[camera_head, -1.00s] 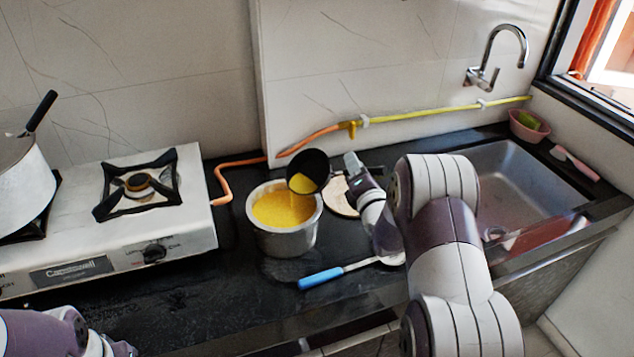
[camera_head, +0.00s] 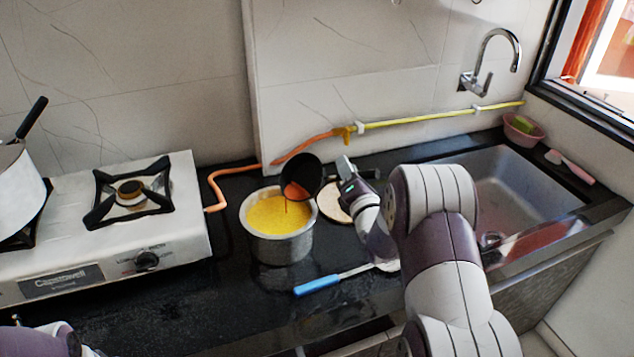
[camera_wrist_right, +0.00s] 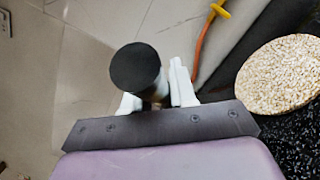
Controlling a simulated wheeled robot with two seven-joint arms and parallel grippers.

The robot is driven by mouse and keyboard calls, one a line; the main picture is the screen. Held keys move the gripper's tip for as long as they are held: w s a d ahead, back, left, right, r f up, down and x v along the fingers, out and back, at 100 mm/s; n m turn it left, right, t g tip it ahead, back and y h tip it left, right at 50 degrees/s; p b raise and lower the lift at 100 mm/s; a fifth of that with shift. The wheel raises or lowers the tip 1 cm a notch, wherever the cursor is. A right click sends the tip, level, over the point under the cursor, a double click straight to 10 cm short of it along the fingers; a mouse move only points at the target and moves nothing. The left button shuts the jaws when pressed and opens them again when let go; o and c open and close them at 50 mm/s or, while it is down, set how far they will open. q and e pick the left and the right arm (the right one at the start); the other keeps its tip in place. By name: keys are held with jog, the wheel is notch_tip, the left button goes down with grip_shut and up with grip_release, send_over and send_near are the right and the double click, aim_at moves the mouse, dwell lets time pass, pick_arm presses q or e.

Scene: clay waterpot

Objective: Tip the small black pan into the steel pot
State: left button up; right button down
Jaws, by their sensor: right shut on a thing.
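The small black pan (camera_head: 302,172) is tilted over the right rim of the steel pot (camera_head: 283,246), its open side facing down and left. Reddish-orange liquid shows inside it, and a thin dark stream falls towards the pot. The pot stands upright on the counter with yellow-orange contents. My right gripper (camera_head: 345,172) is just right of the pan. In the right wrist view it (camera_wrist_right: 157,95) is shut on the pan's black handle (camera_wrist_right: 136,67), whose round end faces the camera. Only part of my left arm shows at the bottom left; its gripper is out of the frame.
The gas stove (camera_head: 130,262) with a large pot (camera_head: 18,195) is left, the sink (camera_head: 520,190) right. An orange hose (camera_head: 215,185) runs along the back.

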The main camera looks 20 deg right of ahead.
jog(key=shift+r, duration=0.1)
dwell(0.5)
jog(key=shift+a+r+n+b, duration=0.1)
jog(key=shift+a+n+b, duration=0.2)
jog(key=shift+b, duration=0.35)
jog(key=shift+s+a+r+n+t+b, duration=0.2)
jog(key=shift+r+n+t+b, duration=0.1)
jog(key=shift+n+b, duration=0.15)
jog(key=shift+s+a+r+n+y+b, duration=0.15)
jog(key=shift+a+n+y+b, duration=0.25)
jog(key=shift+b, duration=0.65)
jog(key=shift+a+r+n+t+b, duration=0.15)
jog(key=shift+a+n+t+b, duration=0.1)
jog(key=shift+t+b, duration=0.1)
jog(key=shift+r, duration=0.1)
jog(key=shift+a+b, duration=0.1)
jog(key=shift+b, duration=0.2)
